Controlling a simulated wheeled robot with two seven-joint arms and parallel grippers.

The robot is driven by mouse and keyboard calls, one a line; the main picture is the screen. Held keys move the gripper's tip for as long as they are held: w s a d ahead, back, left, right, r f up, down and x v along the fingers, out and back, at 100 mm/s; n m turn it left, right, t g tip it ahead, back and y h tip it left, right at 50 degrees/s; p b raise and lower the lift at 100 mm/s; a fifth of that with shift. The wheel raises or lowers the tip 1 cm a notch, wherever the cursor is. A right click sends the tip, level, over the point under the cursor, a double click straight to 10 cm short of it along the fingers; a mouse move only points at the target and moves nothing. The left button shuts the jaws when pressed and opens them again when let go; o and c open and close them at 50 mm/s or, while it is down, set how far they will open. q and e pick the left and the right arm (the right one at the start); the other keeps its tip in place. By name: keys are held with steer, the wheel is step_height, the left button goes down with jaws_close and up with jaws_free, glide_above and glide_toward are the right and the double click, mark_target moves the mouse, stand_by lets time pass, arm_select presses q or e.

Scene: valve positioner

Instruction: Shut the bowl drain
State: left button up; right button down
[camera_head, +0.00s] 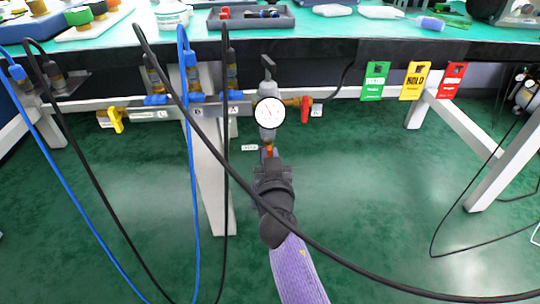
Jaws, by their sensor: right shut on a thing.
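A filter unit with a round white gauge (270,111) and a grey body hangs below the table's front edge, in the middle of the view. At its lower end a small orange-red part, the bowl drain (269,149), shows just above my gripper. My right gripper (268,160) comes up from below and is shut on the bowl drain. Its fingers and dark wrist hide most of the drain, so its turn position cannot be made out. My left gripper is not in view.
A black hose (234,172) crosses in front of my right wrist. Blue and black hoses hang at the left. A red valve handle (306,105) is right of the gauge, a yellow one (116,119) at the left. Green, yellow and red tags (414,81) hang at the right.

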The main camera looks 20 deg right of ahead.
steer(key=shift+n, duration=0.3)
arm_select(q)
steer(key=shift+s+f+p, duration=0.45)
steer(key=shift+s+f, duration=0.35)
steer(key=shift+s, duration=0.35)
arm_select(e)
steer(key=shift+a+f+n, duration=0.1)
steer(key=shift+n, duration=4.25)
steer(key=shift+a+f+n, duration=0.1)
steer(key=shift+n, duration=4.25)
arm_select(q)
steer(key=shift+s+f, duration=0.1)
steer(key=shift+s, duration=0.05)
arm_select(e)
steer(key=c, duration=0.7)
jaws_free()
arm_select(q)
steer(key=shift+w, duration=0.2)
